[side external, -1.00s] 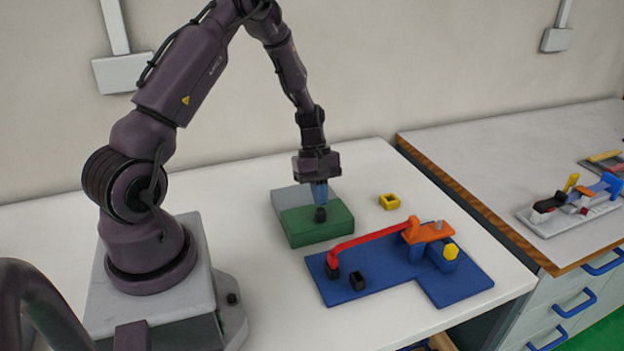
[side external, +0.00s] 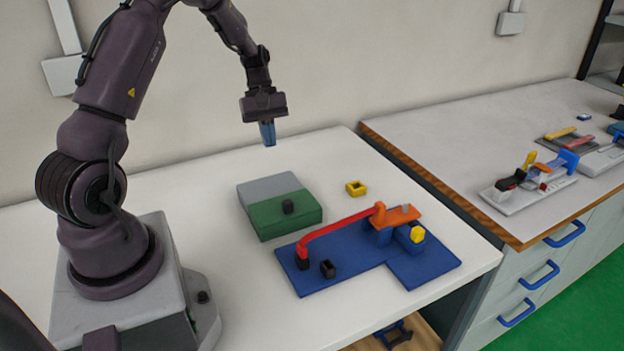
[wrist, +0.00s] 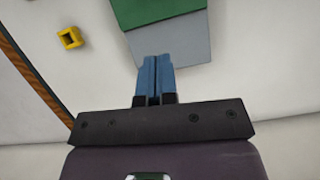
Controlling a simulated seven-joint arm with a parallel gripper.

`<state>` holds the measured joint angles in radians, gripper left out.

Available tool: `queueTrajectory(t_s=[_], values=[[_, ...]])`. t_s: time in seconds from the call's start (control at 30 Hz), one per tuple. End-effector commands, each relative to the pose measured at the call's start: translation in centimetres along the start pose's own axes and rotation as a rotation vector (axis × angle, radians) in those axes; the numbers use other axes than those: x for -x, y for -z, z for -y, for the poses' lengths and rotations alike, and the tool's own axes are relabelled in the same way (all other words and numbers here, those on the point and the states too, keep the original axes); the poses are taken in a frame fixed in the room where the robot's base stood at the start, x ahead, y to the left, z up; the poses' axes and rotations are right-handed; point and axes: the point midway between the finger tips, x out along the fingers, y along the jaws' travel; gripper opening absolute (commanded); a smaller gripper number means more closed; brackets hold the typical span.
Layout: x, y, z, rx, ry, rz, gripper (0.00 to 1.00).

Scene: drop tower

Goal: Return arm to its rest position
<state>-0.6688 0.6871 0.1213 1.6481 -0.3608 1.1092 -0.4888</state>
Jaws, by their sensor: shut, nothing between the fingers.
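My gripper (side external: 268,134) hangs in the air above and behind the green and grey block, with its blue fingers together and nothing between them. In the wrist view the fingers (wrist: 156,75) also look closed, with the grey part of the block beyond their tips. The arm is raised and bent, with the gripper pointing down. The block has a green front part (side external: 285,217) and a grey back part (side external: 268,187).
A blue base (side external: 345,262) carries a red bar (side external: 338,233), an orange piece (side external: 393,215) and a small black block (side external: 328,269). A yellow square ring (side external: 356,188) lies on the white table behind it. A second bench (side external: 440,140) with assemblies is at right.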

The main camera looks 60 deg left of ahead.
Motion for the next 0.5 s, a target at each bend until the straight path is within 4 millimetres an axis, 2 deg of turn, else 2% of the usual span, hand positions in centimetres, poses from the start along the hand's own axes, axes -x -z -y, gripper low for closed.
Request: queueTrajectory(t_s=[0.03, 0.07, 0.27, 0.5], values=[[-0.6, -0.7, 1.1, -0.05, 0.026, 0.003, 0.0], [-0.3, -1.3, 1.4, -0.095, 0.034, -0.008, 0.0], [2.4, -7.2, 1.9, -0.4, 0.063, -0.106, 0.0], [5.7, -16.3, 3.5, -0.819, 0.081, -0.272, 0.0]])
